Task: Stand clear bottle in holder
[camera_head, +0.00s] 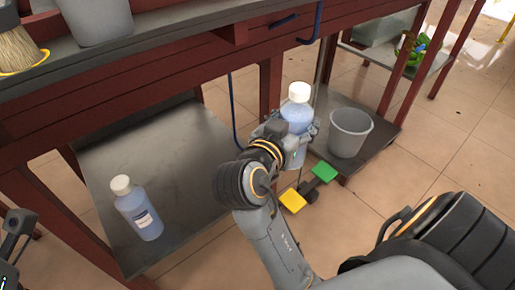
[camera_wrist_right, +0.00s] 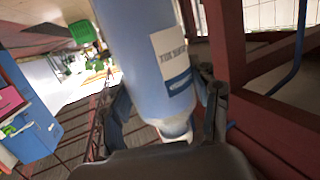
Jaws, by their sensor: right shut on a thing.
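A clear bottle (camera_head: 297,114) with bluish liquid and a white cap stands roughly upright in the grip of my right gripper (camera_head: 290,132), which is shut around its body. The bottle (camera_wrist_right: 150,55) also fills the middle of the right wrist view, its label partly showing, between the fingers of my right gripper (camera_wrist_right: 165,108). A similar bottle (camera_head: 137,210) with a white cap stands on the lower metal shelf at left. A dark part of my left arm (camera_head: 14,236) shows at the left edge; its jaws are not clear. I cannot make out a holder for certain.
A grey bucket (camera_head: 350,132) stands on a low shelf just right of the held bottle. The red-framed workbench (camera_head: 190,60) runs above, with a brush (camera_head: 18,48) and another grey bucket (camera_head: 98,20) on top. Yellow and green pads (camera_head: 293,200) lie below. A blue hose hangs behind.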

